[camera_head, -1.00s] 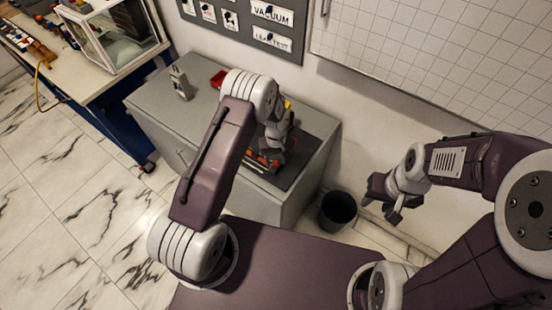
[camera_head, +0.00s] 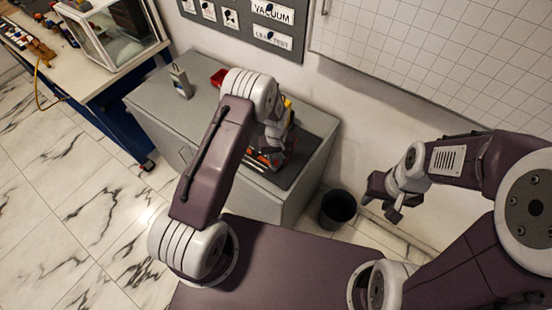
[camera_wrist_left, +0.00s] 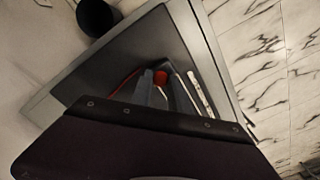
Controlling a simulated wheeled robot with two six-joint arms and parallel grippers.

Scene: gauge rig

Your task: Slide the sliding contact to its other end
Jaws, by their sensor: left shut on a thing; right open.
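The rig with the sliding contact stands on a dark mat (camera_head: 309,158) on top of a grey cabinet, mostly hidden behind my left arm in the head view. In the left wrist view a red knob-like part (camera_wrist_left: 160,77), probably the sliding contact, sits between the grey fingertips of my left gripper (camera_wrist_left: 153,88). My left gripper (camera_head: 270,154) is shut on it, low over the mat. Thin rods (camera_wrist_left: 184,86) and a pale strip with holes (camera_wrist_left: 198,92) lie beside it. My right gripper (camera_head: 384,198) is open and empty, away from the cabinet at the right.
A workbench with a glass-sided case (camera_head: 110,35) is at the left. A wall rises behind the cabinet.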

